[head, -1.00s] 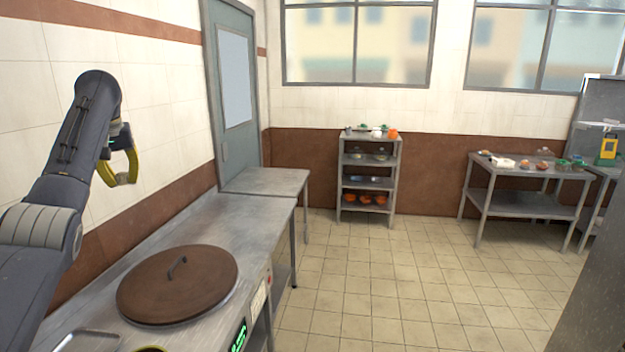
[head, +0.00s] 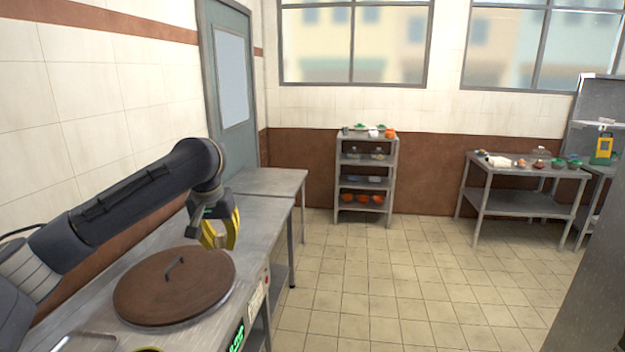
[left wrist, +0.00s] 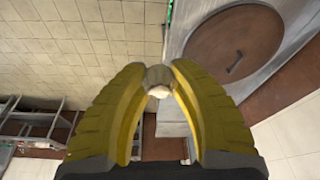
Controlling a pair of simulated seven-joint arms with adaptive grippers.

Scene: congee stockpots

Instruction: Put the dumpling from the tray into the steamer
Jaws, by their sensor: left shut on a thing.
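My left gripper (head: 222,238) is shut, with its yellow fingers pointing down above the counter, just right of the brown lid. In the left wrist view the fingertips (left wrist: 158,80) close on a small pale thing (left wrist: 159,91), which looks like the dumpling; the fingers hide most of it. A corner of a metal tray (head: 85,343) shows at the bottom left of the head view. I cannot make out the steamer for sure; a curved rim (head: 148,349) is cut off by the bottom edge. My right gripper is not in view.
A large round brown lid (head: 172,288) with a handle lies on the steel counter (head: 255,213). A shelf rack (head: 366,178) with bowls stands by the back wall. A steel table (head: 520,178) with food items stands at the right. The tiled floor (head: 400,280) is clear.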

